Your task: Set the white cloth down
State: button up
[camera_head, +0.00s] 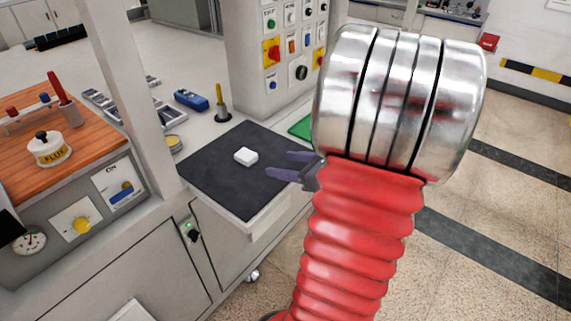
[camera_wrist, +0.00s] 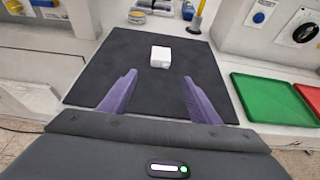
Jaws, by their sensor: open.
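The white cloth (camera_head: 246,156) is a small folded white block lying on a dark mat (camera_head: 215,180). In the wrist view the cloth (camera_wrist: 160,56) lies on the far half of the mat (camera_wrist: 90,80), ahead of the fingertips. My gripper (camera_head: 284,165) has two purple fingers spread apart with nothing between them. In the wrist view my gripper (camera_wrist: 159,76) points toward the cloth. A gap shows between the fingers and the cloth.
A green tray (camera_wrist: 268,98) and a red tray (camera_wrist: 312,94) lie right of the mat. A blue tool (camera_head: 191,100) and a yellow-handled upright tool (camera_head: 222,104) stand behind it. A control panel column (camera_head: 255,55) rises at the back. A flux pot (camera_head: 48,149) sits on a wooden top at left.

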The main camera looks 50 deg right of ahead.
dwell(0.4)
jog(key=w+a+n+y, duration=0.1)
jog(key=a+n, duration=0.1)
jog(key=a, duration=0.1)
jog(key=w+a+r+n+g+y, duration=0.1)
jog(key=a+n, duration=0.1)
jog(key=a, duration=0.2)
jog(key=w+a+n+g+y, duration=0.1)
jog(key=a+n, duration=0.1)
jog(key=a, duration=0.1)
jog(key=shift+w+a+r, duration=0.25)
jog(key=shift+r, duration=0.05)
jog(key=s+a+r+n+g, duration=0.15)
jog(key=a+n+g, duration=0.25)
jog(key=a+n, duration=0.55)
jog(key=s+a+n+g, duration=0.3)
jog(key=a+n, duration=0.5)
jog(key=a, duration=0.3)
jog(key=s+a+r+n+t+h, duration=0.1)
jog(key=s+a+r+n+h, duration=0.2)
jog(key=n, duration=0.9)
jog(key=v, duration=0.2)
jog(key=shift+s+a+r, duration=0.25)
jog(key=shift+r, duration=0.1)
